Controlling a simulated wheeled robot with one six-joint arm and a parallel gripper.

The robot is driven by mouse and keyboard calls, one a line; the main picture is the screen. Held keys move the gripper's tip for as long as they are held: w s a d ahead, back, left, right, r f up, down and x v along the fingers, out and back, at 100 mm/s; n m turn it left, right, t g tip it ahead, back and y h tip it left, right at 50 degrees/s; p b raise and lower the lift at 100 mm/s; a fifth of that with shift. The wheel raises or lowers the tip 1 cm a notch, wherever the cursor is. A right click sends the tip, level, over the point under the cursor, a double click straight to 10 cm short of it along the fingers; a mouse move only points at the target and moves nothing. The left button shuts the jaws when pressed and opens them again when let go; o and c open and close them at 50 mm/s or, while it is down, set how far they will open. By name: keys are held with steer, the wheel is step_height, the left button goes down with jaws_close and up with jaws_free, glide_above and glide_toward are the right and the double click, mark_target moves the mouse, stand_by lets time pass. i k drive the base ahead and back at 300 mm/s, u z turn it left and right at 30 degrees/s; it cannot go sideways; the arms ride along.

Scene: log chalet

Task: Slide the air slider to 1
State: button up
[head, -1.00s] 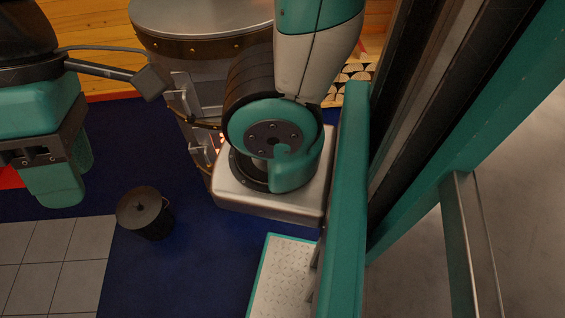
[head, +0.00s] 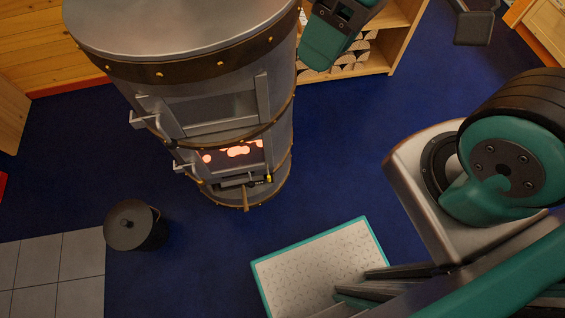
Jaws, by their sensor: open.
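The round metal stove (head: 215,110) stands at the upper left of the head view. Low on its front, under the glowing fire window (head: 232,153), is a small dark strip that looks like the air slider (head: 238,184). A brass-coloured tab (head: 246,199) sticks out below it, and a small yellow spot shows at its right end. Any numbers are too small to read, so its setting cannot be told.
Two handles (head: 147,119) jut from the stove's left front. A lidded black bucket (head: 134,226) stands on the floor to the lower left. A wooden shelf with logs (head: 385,45) is behind my gripper. Blue floor lies open in front of the stove.

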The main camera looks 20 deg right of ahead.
mark_target(251, 185)
steer(key=z, duration=0.2)
steer(key=k, duration=1)
steer(key=u, duration=0.5)
